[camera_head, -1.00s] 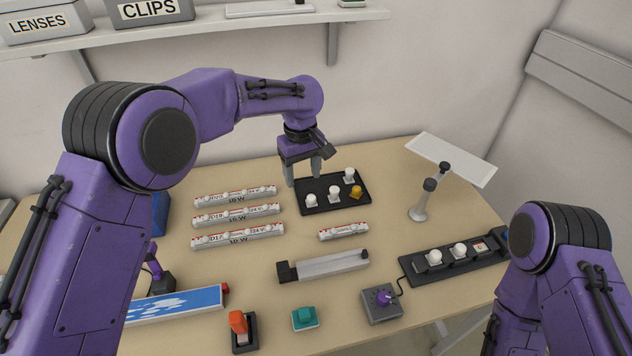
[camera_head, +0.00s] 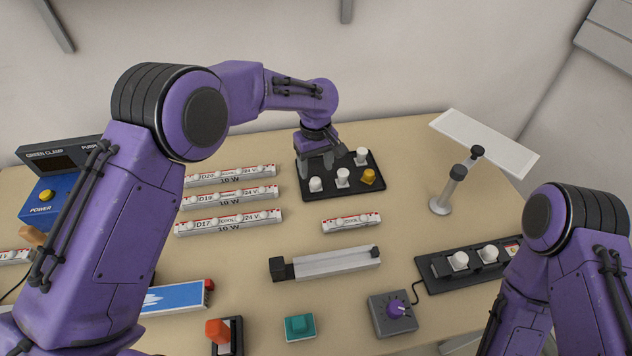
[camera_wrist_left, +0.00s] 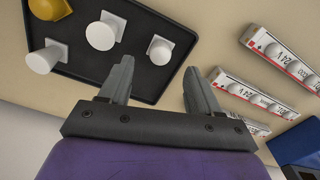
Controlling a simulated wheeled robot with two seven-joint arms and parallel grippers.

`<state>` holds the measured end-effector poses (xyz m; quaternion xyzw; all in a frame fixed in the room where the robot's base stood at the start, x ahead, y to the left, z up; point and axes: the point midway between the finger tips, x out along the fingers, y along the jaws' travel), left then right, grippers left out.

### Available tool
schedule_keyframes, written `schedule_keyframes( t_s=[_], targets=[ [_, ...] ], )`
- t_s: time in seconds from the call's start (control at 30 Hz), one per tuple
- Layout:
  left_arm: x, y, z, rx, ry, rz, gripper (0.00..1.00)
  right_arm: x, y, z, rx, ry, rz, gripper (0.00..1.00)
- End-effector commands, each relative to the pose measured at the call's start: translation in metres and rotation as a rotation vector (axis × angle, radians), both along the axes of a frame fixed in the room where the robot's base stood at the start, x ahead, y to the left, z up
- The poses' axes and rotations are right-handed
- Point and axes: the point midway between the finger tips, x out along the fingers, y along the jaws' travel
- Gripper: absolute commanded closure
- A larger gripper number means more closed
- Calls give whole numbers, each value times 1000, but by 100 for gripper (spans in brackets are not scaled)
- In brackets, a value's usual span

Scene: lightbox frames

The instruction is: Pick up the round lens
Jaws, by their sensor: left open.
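A black tray (camera_head: 342,192) holds three small white pieces and one yellow piece (camera_head: 368,177). The white pieces are at the tray's left (camera_head: 315,184), in its middle (camera_head: 343,177) and at its back (camera_head: 361,156). Each has a squarish base and a rounded or cylindrical top; which one is the round lens I cannot tell surely. My left gripper (camera_head: 316,166) is open and empty, above the tray's left back part, pointing down. In the left wrist view, the left white piece (camera_wrist_left: 160,47) appears just beyond the gap between the fingertips (camera_wrist_left: 157,70). My right gripper is out of view.
Labelled white bars (camera_head: 230,196) lie left of the tray, and a shorter one (camera_head: 352,223) in front. A lamp-like stand (camera_head: 441,204) is at the right.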

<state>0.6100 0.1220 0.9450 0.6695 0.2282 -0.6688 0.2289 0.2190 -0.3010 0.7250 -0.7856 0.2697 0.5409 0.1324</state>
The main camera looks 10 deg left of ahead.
Motion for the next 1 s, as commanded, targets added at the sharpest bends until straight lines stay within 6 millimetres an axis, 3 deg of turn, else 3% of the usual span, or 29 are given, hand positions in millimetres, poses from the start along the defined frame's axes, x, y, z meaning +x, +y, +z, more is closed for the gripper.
schedule_keyframes(
  t_s=[0.1,0.23,0.5,0.57,0.7,1.0],
  targets=[
    [-3,-2,-18,0,6,0,37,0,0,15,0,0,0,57],
    [-4,-2,-41,0,5,0,37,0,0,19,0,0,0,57],
    [-3,-2,-49,0,1,-1,37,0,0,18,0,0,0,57],
    [-3,-2,-49,0,1,-1,53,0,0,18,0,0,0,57],
    [-3,-2,-48,0,1,-1,97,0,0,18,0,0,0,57],
    [-3,-2,-47,1,1,-1,97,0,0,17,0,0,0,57]
  ],
)
